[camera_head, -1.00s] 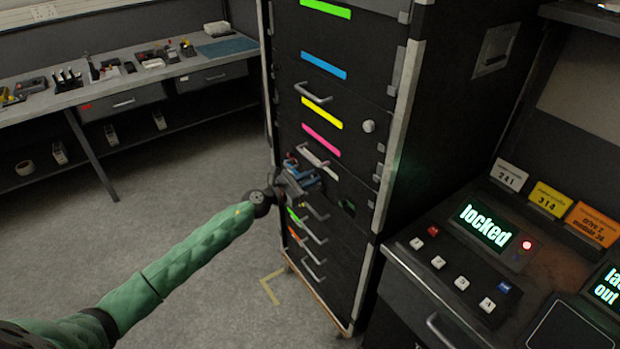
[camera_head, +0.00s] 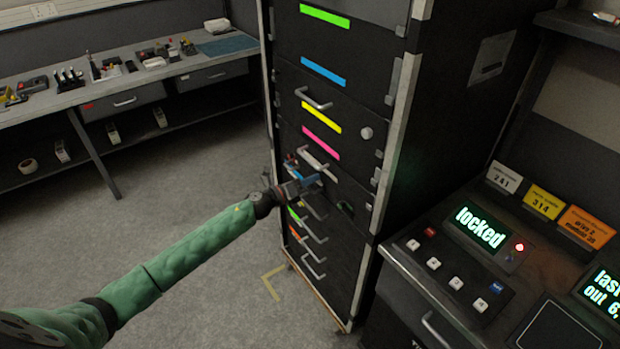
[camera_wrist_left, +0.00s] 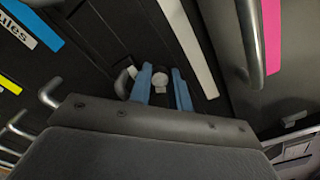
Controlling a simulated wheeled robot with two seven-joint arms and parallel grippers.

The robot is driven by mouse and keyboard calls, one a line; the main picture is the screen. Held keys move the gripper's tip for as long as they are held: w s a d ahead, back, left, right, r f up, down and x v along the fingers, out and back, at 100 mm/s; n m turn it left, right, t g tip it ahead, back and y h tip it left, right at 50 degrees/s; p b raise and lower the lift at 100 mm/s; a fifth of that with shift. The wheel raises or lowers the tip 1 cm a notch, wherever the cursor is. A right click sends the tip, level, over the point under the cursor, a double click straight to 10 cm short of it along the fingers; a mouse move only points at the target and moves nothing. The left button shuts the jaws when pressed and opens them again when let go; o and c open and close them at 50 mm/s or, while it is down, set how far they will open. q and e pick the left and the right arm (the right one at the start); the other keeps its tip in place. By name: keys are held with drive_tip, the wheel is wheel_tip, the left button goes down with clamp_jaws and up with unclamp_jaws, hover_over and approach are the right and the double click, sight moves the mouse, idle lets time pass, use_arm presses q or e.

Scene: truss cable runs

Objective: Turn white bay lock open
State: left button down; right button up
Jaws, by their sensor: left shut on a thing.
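My left gripper (camera_head: 309,183) is at the front of the tall black cabinet (camera_head: 335,118), just below the pink-striped drawer. In the left wrist view its two blue fingers (camera_wrist_left: 162,92) are shut on a small round pale lock knob (camera_wrist_left: 161,78), one finger on each side. A white stripe (camera_wrist_left: 190,45) runs beside the knob and marks the white bay. In the head view the gripper hides the knob and most of this bay. My right gripper is not in view.
The drawers have bar handles (camera_head: 314,98) close to my gripper; one handle (camera_wrist_left: 247,45) is near in the wrist view. A console display (camera_head: 480,228) at right reads "locked" beside a red light (camera_head: 519,247). A workbench (camera_head: 130,85) stands back left. The floor between is clear.

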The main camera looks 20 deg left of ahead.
use_arm(q)
drive_tip(key=n+p, duration=0.1)
drive_tip(key=n, duration=0.3)
drive_tip(key=shift+a+n, duration=0.1)
drive_tip(key=shift+n, duration=0.2)
drive_tip(key=shift+n+p, duration=0.35)
drive_tip(key=shift+n, duration=0.45)
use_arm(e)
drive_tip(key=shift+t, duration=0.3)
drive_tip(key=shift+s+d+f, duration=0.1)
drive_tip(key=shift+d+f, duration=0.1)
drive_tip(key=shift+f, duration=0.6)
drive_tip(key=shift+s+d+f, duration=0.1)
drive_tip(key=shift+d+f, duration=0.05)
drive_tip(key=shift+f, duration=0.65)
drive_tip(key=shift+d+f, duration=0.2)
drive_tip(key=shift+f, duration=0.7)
use_arm(q)
drive_tip(key=c, duration=1.3)
unclamp_jaws()
drive_tip(key=shift+f, duration=0.1)
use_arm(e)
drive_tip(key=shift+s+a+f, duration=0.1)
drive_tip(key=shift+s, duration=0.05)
